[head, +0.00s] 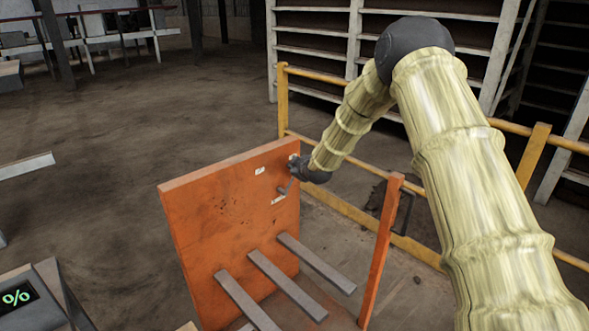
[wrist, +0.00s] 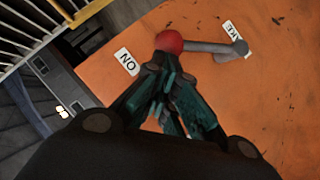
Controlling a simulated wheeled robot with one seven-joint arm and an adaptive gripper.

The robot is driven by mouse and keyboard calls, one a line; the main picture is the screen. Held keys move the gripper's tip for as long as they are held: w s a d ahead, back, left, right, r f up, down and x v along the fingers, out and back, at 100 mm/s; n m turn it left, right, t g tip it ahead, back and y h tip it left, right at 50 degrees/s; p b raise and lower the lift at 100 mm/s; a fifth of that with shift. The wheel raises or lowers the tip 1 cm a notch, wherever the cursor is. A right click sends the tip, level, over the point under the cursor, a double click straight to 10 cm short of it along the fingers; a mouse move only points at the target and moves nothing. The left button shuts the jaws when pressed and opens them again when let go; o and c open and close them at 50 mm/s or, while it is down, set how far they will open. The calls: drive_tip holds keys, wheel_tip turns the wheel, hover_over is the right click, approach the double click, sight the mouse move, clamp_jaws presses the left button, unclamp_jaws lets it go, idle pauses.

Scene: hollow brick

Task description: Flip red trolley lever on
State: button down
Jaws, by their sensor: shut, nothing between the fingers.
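The lever has a red ball knob (wrist: 170,42) and a grey shaft (wrist: 207,47). It is mounted on the orange panel (head: 225,225), and part of the lever (head: 286,188) shows in the head view. In the wrist view the knob is at the left end of the shaft, close to a white "ON" label (wrist: 127,62). My gripper (wrist: 166,72) is shut and empty, its fingertips right at the knob. I cannot tell if they touch it. In the head view my gripper (head: 293,163) is at the panel's upper right edge, partly hidden by my wrist.
A second white label (wrist: 232,29), partly legible, lies by the lever's pivot. Several grey bars (head: 290,285) stick out from the panel. An orange post (head: 381,250) stands to its right. A yellow railing (head: 283,100) runs behind. Open floor (head: 120,130) lies left.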

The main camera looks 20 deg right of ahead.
drive_tip(key=a+r+v, duration=0.1)
drive_tip(key=a+v, duration=0.1)
drive_tip(key=v, duration=1.1)
drive_tip(key=shift+w+r, duration=0.3)
drive_tip(key=shift+w, duration=0.1)
drive_tip(key=shift+a, duration=0.1)
